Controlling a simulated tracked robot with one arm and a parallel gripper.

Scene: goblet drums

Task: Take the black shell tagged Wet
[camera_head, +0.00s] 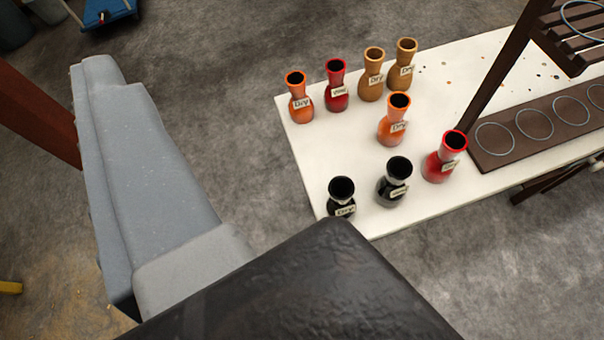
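Two black goblet-shaped shells stand upright near the front left edge of a white table (440,95). The left black shell (337,199) has a tag that reads Dry. The other black shell (386,188), just right of it, has a small tag that looks like Wet but is blurred. A grey part of my gripper (150,170) fills the left of the view, over the floor and apart from both shells. Only one side of it shows, and no second fingertip is visible. A dark part of mine covers the bottom middle, close below the left black shell.
A red shell (437,166) stands right of the black ones, with an orange shell (390,128) behind. A back row holds orange (299,111), red (335,97) and two tan shells (371,89). A brown rack (510,137) with blue rings stands at right.

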